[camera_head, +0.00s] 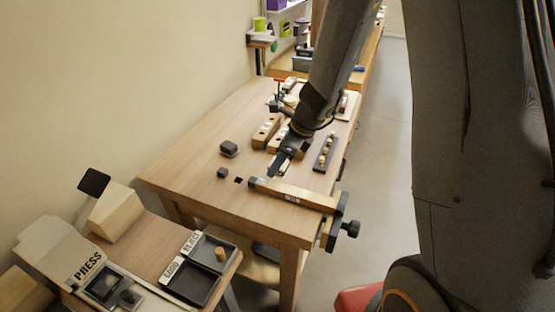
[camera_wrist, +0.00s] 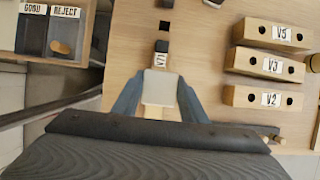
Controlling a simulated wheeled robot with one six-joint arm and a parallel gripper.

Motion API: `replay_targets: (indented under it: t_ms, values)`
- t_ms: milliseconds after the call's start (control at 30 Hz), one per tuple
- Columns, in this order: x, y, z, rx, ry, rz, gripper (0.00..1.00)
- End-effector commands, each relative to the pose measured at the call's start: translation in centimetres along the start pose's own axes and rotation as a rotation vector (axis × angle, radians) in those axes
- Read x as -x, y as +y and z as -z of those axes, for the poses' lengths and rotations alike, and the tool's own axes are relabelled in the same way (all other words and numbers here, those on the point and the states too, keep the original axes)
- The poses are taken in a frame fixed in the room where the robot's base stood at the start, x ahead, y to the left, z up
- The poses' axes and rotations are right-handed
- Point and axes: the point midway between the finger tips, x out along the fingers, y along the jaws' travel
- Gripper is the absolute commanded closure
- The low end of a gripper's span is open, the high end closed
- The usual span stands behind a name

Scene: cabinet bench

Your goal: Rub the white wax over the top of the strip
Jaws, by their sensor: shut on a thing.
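My gripper (camera_wrist: 160,98) is shut on a pale white block, the white wax (camera_wrist: 160,88), which sits between its two blue-grey fingers. In the head view my gripper (camera_head: 275,172) is above the bench near the left end of the strip. The strip (camera_head: 310,197) is a long light wooden bar with a dark left end and a small label. Its right end is at the vise (camera_head: 340,222). In the wrist view the strip's labelled end (camera_wrist: 161,60) shows just beyond the wax, which hides the part behind it. I cannot tell whether the wax touches the strip.
Wooden blocks labelled V5 (camera_wrist: 278,34), V3 (camera_wrist: 264,66) and V2 (camera_wrist: 262,99) stand on the bench. A dark rack with knobs (camera_head: 326,152) and dark blocks (camera_head: 229,148) lie nearby. GOOD and REJECT trays (camera_head: 198,272) stand at the lower left.

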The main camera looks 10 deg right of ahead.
Motion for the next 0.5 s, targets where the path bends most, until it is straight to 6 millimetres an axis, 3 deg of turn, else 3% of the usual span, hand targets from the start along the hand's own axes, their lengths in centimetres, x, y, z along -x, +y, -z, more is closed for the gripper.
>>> replay_targets:
  t_ms: [500]
  values:
    - [-4.1, -0.1, 1.8, 0.001, 0.000, 0.000, 0.79]
